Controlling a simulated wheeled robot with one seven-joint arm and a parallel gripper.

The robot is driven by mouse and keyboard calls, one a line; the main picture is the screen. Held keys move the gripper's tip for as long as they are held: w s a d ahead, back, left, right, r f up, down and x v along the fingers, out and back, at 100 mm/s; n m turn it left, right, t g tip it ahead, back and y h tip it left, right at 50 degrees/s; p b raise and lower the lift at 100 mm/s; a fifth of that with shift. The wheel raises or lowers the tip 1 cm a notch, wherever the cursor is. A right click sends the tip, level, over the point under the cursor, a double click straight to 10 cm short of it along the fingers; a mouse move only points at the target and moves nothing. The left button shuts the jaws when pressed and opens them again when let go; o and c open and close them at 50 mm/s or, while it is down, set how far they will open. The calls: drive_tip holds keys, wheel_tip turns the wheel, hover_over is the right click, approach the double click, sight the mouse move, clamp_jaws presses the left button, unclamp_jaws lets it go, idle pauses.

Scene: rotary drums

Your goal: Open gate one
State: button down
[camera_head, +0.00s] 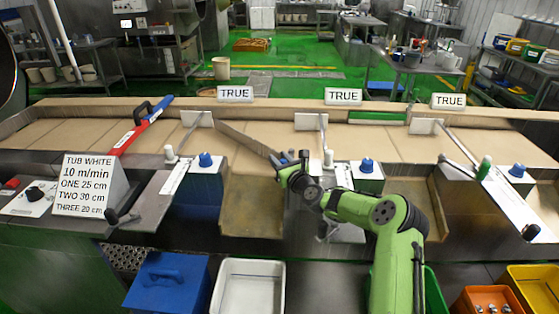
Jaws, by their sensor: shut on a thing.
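My gripper (288,158) is at the front edge of the conveyor, left of the middle station. It is shut at the near end of a dark flat gate bar (245,139), which slants across the belt from beside the left white block (199,119). I take this bar as gate one. My fingers and wrist hide the exact grip. A brown chute (250,205) opens below the bar.
A sign (87,184) reads "TUB WHITE, 10 m/min, ONE 25 cm, TWO 30 cm, THREE 20 cm". Three "TRUE" signs (235,93) stand behind the belt (190,143). A red and blue bar (140,128) lies at left. A white bin (248,287) and blue box (168,282) stand in front.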

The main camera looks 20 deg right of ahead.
drive_tip(key=shift+w+d+r, duration=0.1)
drive_tip(key=shift+d+r, duration=0.05)
drive_tip(key=shift+r, duration=0.35)
drive_tip(key=c, duration=1)
unclamp_jaws()
drive_tip(key=shift+f, duration=0.1)
drive_tip(key=shift+o, duration=0.7)
drive_tip(key=shift+w+f, duration=0.1)
drive_tip(key=shift+f, duration=0.15)
wheel_tip(320, 180, up, 10)
drive_tip(key=p, duration=0.1)
drive_tip(key=shift+p, duration=0.35)
